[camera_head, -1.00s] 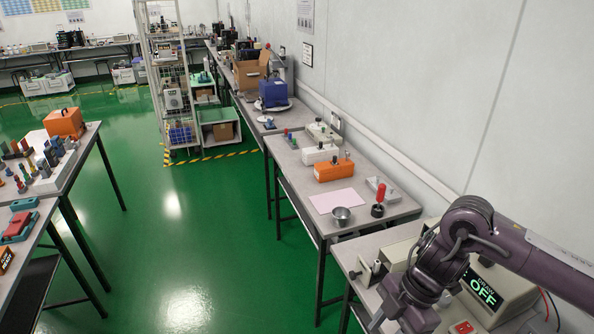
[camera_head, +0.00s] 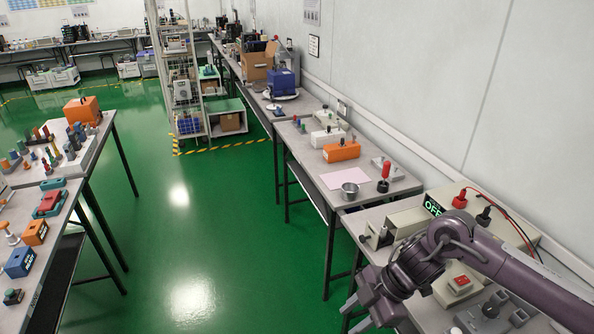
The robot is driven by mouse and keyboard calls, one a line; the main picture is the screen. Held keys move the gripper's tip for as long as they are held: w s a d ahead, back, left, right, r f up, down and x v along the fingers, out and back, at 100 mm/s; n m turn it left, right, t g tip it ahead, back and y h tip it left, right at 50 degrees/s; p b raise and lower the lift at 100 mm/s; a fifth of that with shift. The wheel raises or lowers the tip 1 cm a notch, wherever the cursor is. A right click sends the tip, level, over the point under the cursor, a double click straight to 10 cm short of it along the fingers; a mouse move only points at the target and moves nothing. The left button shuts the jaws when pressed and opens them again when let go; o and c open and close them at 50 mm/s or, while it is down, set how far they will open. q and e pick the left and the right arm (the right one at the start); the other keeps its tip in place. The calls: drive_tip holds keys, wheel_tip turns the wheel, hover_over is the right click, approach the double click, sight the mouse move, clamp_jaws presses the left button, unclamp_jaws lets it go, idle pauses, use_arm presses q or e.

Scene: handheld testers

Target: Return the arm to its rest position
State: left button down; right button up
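My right arm comes in from the lower right. It reaches over the near right bench in the head view. My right gripper (camera_head: 353,314) points down and left past the front edge of this bench. Its two grey fingers are apart, with nothing visible between them. My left arm and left gripper are not in view.
A beige tester with a green OFF display (camera_head: 433,206) sits behind my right arm, with a red switch box (camera_head: 460,283) nearby. The green floor (camera_head: 195,240) is clear.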

drive_tip(key=w+a+f+m+t+y, duration=0.1)
drive_tip(key=w+a+f+m+t, duration=0.1)
drive_tip(key=w+f+m, duration=0.3)
drive_tip(key=w+a+f+m+t+y, duration=0.1)
drive_tip(key=w+a+f+t+y, duration=0.15)
drive_tip(key=f, duration=0.35)
drive_tip(key=s+d+f+m+t+h, duration=0.1)
drive_tip(key=s+d+f+m+h, duration=0.15)
drive_tip(key=f, duration=0.65)
drive_tip(key=s+d+f+m+t+h, duration=0.1)
drive_tip(key=s+d+f+m, duration=0.2)
drive_tip(key=f, duration=0.6)
drive_tip(key=s+d+f+m+g+h, duration=0.1)
drive_tip(key=s+d+f+m+h, duration=0.15)
drive_tip(key=s+f, duration=0.6)
drive_tip(key=s+d+f+m+g+h, duration=0.1)
drive_tip(key=s+d+f+m+h, duration=0.2)
drive_tip(key=s+f, duration=0.55)
drive_tip(key=s+d+f+m+g, duration=0.1)
drive_tip(key=s+d+f, duration=0.1)
drive_tip(key=s, duration=0.8)
drive_tip(key=s+d+f+g+h, duration=0.1)
drive_tip(key=s+d+f+g, duration=0.1)
drive_tip(key=s, duration=0.9)
drive_tip(key=shift+s+d+m, duration=0.25)
drive_tip(key=shift+s+m, duration=0.05)
drive_tip(key=shift+m, duration=0.1)
